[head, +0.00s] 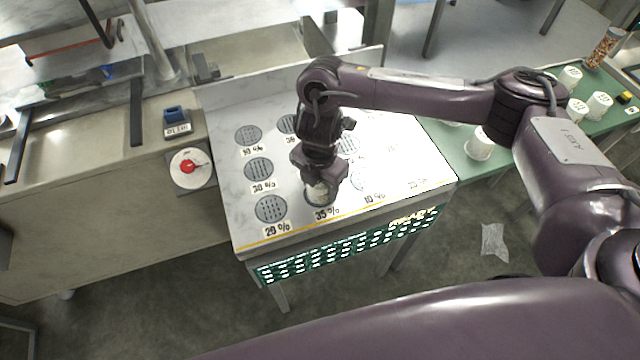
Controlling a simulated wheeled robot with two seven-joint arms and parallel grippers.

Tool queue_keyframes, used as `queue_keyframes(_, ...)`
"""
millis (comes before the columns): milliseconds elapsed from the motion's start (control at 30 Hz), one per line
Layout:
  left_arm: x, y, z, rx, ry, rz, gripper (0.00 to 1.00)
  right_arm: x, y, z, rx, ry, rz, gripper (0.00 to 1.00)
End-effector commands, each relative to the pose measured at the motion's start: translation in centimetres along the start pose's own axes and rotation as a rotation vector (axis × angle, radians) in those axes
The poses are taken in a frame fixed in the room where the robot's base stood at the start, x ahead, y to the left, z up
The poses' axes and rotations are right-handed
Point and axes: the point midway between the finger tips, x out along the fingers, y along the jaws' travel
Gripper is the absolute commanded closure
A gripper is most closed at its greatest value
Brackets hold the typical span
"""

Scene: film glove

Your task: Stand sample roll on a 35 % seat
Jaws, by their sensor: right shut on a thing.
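My right gripper (319,182) comes down from above and is shut on a small whitish sample roll (318,194). The roll looks upright, its top hidden between the fingers. It is over the 35 % seat, a round grey disc (328,204) mostly covered by the roll and gripper, at the front of the white panel (300,222). I cannot tell whether the roll's base touches the seat. My left gripper is out of view.
Other round seats lie around it, such as the 20 % seat (270,209) at left and the 10 % seat (372,178) at right. A red knob (188,166) is on the left counter. White rolls (480,146) stand on the green bench (498,158). A clear wrapper (494,240) lies on the floor.

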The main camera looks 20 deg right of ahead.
Motion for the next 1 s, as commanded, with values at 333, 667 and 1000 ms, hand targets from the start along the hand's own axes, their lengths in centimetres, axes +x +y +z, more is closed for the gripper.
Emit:
queue_keyframes(333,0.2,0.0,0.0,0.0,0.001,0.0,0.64,0.3,0.1,0.0,0.0,0.0,0.001,0.73)
queue_keyframes(667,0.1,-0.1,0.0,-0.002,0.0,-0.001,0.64,0.3,0.0,0.0,0.0,0.0,0.001,0.25)
queue_keyframes(1000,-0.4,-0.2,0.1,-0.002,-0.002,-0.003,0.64,-1.5,0.2,0.1,-0.002,-0.003,0.005,0.25)
